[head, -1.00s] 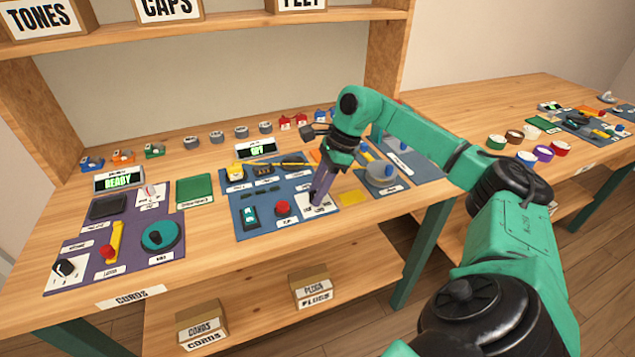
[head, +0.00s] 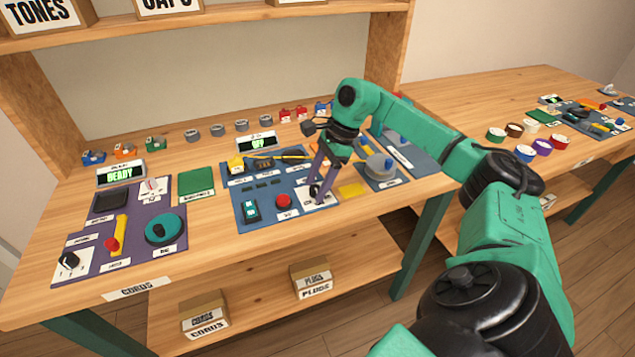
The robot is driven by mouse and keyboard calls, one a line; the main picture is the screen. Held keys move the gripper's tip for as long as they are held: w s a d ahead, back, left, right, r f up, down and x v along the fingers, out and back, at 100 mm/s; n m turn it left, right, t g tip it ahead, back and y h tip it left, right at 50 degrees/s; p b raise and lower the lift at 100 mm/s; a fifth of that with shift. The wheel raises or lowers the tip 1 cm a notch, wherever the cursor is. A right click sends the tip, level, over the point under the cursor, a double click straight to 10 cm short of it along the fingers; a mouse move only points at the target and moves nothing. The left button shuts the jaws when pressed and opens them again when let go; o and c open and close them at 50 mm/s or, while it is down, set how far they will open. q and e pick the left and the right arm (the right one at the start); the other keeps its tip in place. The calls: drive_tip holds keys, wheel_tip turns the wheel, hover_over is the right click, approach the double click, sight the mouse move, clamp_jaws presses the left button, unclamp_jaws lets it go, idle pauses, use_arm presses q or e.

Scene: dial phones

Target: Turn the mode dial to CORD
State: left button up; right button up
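A small black dial (head: 315,190) sits on a white plate (head: 329,199) at the right front of the middle blue panel. Its lettering is too small to read, so I cannot confirm that it is the mode dial. My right gripper (head: 318,189) points down over this plate. Its two purple fingers are apart, with the dial showing between their tips; I cannot tell whether they touch it. Part of the plate is hidden by the fingers. Another black dial (head: 68,260) is on a white plate on the left purple panel. My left gripper is not in view.
The purple panel (head: 140,219) has a round teal dial (head: 163,229) and a red-knobbed lever (head: 112,244). Tape rolls line the back.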

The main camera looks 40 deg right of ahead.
drive_tip(key=p+v, duration=0.2)
drive_tip(key=v, duration=1.2)
drive_tip(key=shift+r, duration=0.35)
